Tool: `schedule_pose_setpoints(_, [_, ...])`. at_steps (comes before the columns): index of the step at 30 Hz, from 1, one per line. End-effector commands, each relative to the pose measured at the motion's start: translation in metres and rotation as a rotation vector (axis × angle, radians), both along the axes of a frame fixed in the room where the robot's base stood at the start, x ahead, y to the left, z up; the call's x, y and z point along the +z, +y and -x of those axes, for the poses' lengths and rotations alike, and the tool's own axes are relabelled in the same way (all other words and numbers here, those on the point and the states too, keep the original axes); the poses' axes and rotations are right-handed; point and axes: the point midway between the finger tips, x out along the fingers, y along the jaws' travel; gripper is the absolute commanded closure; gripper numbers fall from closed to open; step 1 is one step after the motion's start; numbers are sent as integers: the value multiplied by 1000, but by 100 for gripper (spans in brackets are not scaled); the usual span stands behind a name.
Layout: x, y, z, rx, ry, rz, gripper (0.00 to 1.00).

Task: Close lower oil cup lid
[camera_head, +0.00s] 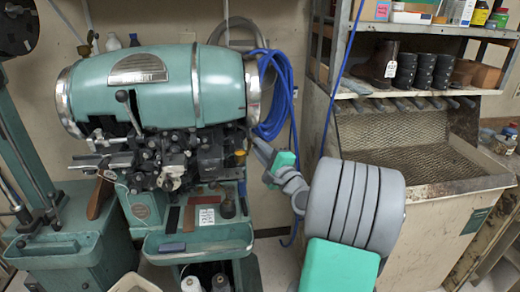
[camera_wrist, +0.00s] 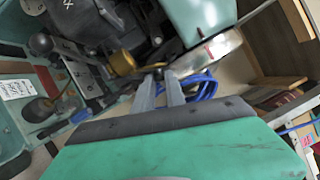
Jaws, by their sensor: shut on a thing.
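The teal sole stitcher (camera_head: 160,85) stands at the left in the head view. A brass-coloured cup (camera_wrist: 122,62), which looks like an oil cup, is on its dark mechanism, just left of my fingertips in the wrist view. A small yellow-brass spot (camera_head: 240,153) shows at the machine's right side in the head view. My gripper (camera_wrist: 161,74) has its two grey fingers close together against the machine, shut on a small part there. In the head view, my gripper (camera_head: 256,143) reaches the machine's right side from the right. I cannot make out the lid or its angle.
Blue hose (camera_head: 277,95) hangs behind my gripper and also shows in the wrist view (camera_wrist: 203,88). The chrome-banded drum (camera_wrist: 210,55) is close to my fingers. A shelf unit (camera_head: 420,125) with boots stands at the right. Floor shows between it and the machine.

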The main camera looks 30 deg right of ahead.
Motion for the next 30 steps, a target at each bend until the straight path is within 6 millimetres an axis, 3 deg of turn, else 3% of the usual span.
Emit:
schedule_pose_setpoints(14, [6, 3, -1, 0, 57, 123, 100])
schedule_pose_setpoints(30, [18, 18, -8, 1, 266, 559, 100])
